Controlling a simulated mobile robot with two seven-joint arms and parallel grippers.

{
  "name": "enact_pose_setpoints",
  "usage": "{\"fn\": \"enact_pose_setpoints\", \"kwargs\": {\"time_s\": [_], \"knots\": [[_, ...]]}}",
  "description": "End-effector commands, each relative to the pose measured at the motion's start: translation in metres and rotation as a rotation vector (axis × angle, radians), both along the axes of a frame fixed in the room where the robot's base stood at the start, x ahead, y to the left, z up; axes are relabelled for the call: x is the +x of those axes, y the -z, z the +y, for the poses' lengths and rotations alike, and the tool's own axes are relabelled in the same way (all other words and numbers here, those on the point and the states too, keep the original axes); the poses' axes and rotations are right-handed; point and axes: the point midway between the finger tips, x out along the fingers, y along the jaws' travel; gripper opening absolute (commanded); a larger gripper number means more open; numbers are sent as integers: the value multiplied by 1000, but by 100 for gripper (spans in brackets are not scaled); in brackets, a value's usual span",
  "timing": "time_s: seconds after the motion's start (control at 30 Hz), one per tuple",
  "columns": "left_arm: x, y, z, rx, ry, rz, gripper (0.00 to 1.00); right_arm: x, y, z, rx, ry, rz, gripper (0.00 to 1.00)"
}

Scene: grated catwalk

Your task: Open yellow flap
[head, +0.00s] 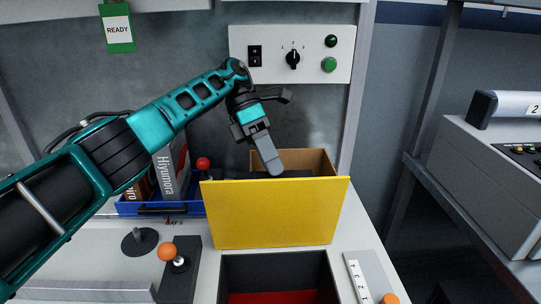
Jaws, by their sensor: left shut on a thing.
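The yellow flap (276,214) stands raised, its broad face toward me, in the middle of the head view. In front of its lower edge is a dark rectangular opening (278,268) with red inside. My left arm reaches in from the left, and its gripper (274,170) points down at the flap's top edge, shut on the flap. The far finger is hard to make out. My right gripper is not in view.
A cardboard box (322,163) stands behind the flap. A blue tray (128,208) with boxes is at the left. Joysticks with an orange knob (167,252) and a red knob (203,163) stand left of the flap. A switch panel (310,55) is on the wall above.

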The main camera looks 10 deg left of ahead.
Motion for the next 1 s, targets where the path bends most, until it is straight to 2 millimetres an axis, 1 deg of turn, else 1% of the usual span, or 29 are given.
{"fn": "enact_pose_setpoints", "kwargs": {"time_s": [0.03, 0.17, 0.27, 0.37, 0.53, 0.6, 0.67, 0.7, 0.77, 0.9, 1.0], "knots": [[0, 15, 2, 21, -9, 5, 38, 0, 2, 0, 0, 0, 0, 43], [0, 13, 2, 22, -11, 5, 38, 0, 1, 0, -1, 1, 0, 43], [1, 6, 2, 22, -11, 4, 38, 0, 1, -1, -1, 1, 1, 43], [0, -10, 2, 20, -10, 1, 38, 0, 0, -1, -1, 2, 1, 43], [0, -55, 1, 14, -8, -3, 38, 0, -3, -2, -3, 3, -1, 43], [-1, -78, 1, 15, -7, -4, 38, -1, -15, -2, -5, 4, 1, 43], [-1, -94, 1, 14, -7, -4, 38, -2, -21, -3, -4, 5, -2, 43], [-2, -105, 1, 13, -6, -5, 38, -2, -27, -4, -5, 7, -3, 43], [-2, -121, 1, 10, -6, -5, 38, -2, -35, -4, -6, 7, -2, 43], [-3, -157, 1, 8, -4, -6, 38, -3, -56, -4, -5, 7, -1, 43], [-4, -179, 1, 5, -3, -6, 38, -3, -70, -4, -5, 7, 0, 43]]}}
